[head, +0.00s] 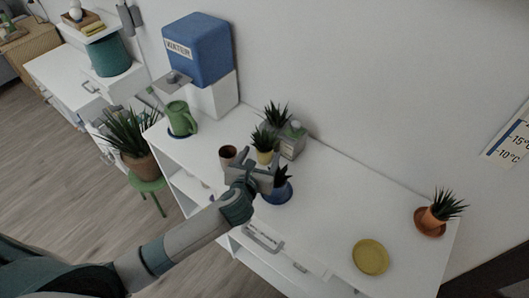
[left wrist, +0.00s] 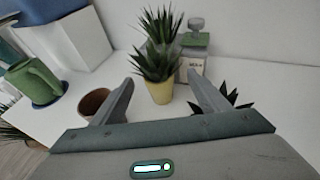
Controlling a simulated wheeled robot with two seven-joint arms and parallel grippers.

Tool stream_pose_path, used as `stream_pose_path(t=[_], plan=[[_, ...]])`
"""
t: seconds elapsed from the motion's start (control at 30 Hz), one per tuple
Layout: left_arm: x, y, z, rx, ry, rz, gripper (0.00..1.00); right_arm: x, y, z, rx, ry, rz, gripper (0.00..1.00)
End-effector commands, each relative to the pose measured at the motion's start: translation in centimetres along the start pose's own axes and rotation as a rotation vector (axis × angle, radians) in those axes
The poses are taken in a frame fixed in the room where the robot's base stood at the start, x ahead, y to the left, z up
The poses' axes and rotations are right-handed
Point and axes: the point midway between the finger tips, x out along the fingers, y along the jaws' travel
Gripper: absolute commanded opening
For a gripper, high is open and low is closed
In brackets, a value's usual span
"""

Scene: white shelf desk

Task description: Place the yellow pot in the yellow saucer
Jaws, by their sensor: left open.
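The yellow pot (head: 264,157) holds a spiky green plant and stands upright on the white desk. It also shows in the left wrist view (left wrist: 160,92), between and beyond the fingertips. My left gripper (head: 262,168) is open and faces the pot from the near side; in the left wrist view its two fingers (left wrist: 160,88) are spread, with nothing held. The yellow saucer (head: 370,257) lies empty on the desk at the right front, well away from the pot. My right gripper is in neither view.
A brown pot (head: 228,155) stands just left of my gripper and a blue pot (head: 279,190) just right. A box-like bottle (head: 292,140) and another plant are behind. A terracotta pot (head: 432,217) stands far right. Desk between blue pot and yellow saucer is clear.

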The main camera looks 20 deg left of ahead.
Motion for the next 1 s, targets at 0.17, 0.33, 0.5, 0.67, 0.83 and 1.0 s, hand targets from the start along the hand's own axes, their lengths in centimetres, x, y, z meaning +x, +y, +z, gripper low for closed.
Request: stream_pose_path(t=[0.17, 0.33, 0.5, 0.67, 0.83, 1.0], plan=[[1.0, 0.2, -0.2, 0.0, 0.001, 0.002, 0.69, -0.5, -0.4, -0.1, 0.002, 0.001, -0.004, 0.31], [2.8, 0.4, -0.5, -0.001, 0.001, 0.002, 0.69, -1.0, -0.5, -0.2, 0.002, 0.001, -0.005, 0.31], [4.5, 0.4, -0.6, 0.0, 0.0, 0.001, 0.69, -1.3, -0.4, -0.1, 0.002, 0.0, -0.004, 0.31], [5.1, 0.4, -0.7, 0.0, 0.0, 0.0, 0.69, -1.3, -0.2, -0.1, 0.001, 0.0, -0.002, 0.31], [5.1, 0.4, -0.7, 0.0, 0.0, 0.0, 0.69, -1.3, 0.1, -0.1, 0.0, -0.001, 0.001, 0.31], [5.1, 0.4, -0.7, 0.0, 0.0, 0.0, 0.69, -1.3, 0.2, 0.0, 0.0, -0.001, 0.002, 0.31]])
